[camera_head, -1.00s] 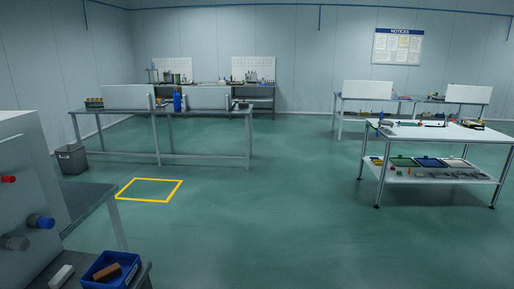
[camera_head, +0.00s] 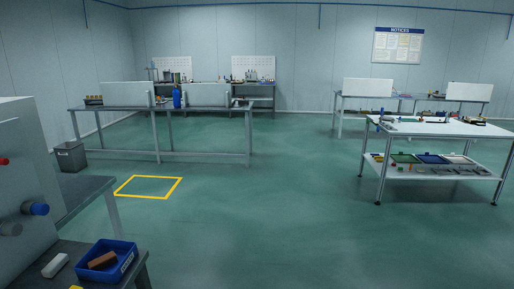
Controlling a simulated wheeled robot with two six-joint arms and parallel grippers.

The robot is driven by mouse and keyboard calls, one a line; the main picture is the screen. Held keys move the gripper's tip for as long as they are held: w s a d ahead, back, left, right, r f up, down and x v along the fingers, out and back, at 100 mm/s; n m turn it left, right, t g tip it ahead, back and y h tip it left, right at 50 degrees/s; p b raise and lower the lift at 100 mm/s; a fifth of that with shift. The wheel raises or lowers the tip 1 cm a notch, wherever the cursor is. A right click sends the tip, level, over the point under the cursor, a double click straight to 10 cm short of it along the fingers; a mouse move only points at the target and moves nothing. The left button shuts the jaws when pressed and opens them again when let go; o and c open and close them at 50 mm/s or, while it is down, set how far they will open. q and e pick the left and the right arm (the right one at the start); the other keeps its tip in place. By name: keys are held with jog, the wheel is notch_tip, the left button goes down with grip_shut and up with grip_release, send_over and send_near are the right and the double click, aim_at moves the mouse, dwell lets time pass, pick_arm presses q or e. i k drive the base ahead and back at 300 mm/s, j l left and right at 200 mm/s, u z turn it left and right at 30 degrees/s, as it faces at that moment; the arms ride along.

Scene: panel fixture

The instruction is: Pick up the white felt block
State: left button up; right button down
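The white felt block (camera_head: 55,265) lies on the dark bench (camera_head: 141,265) at the lower left. It sits just left of a blue bin (camera_head: 107,262), apart from it. The bin holds a brown block (camera_head: 102,260). Neither of my grippers is in view.
A grey panel fixture (camera_head: 22,180) with red, blue and grey knobs stands at the left edge. A bit of yellow shows at the bottom edge. The green floor (camera_head: 270,220) is clear in the middle. A white worktable (camera_head: 440,128) stands at right, a long grey table (camera_head: 205,109) farther back.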

aim_at(54, 266)
jog(key=u, duration=0.45)
jog(key=j+u, duration=0.15)
jog(key=u, duration=0.3)
jog(key=j+u, duration=0.1)
jog(key=u, duration=0.35)
